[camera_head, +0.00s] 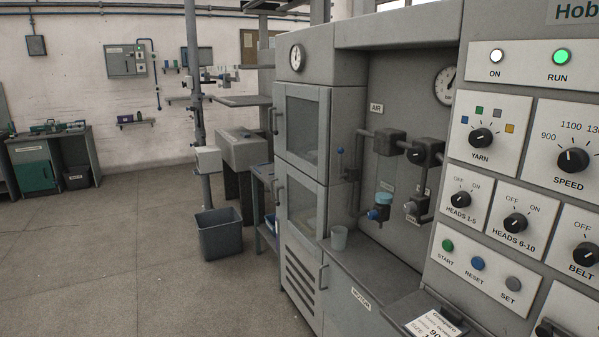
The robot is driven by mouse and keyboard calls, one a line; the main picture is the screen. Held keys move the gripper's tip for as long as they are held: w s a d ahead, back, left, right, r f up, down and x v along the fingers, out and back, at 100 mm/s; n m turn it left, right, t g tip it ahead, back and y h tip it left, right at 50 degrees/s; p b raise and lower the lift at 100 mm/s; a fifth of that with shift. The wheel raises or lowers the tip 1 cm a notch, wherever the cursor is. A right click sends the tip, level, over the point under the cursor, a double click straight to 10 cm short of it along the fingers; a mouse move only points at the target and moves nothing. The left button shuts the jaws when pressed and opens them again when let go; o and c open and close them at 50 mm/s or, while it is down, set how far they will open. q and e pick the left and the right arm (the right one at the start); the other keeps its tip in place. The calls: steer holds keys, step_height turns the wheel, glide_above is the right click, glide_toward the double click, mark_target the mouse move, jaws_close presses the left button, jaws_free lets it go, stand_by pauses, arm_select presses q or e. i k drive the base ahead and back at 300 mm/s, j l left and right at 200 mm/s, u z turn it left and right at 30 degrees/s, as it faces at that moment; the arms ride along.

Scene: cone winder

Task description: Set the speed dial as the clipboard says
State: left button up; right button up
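The speed dial (573,161) is a black knob on a white plate at the right edge. Labels 900 and 1100 show, and a further label starting 130 is cut off by the frame edge. Its pointer is too small to read surely. The clipboard (437,325) lies on the ledge at the bottom, cut off by the frame edge. Its paper shows a line starting with 90 and a line starting with SIZE; the rest is hidden. Neither of my grippers is in view.
The panel also holds the yarn dial (480,138), heads 1-5 dial (460,200), heads 6-10 dial (515,223), belt dial (585,254) and start button (447,245). The run lamp (561,57) glows green. A cup (339,238) stands on the counter. Floor at left is clear.

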mark_target(574, 160)
steer(key=z, duration=1.5)
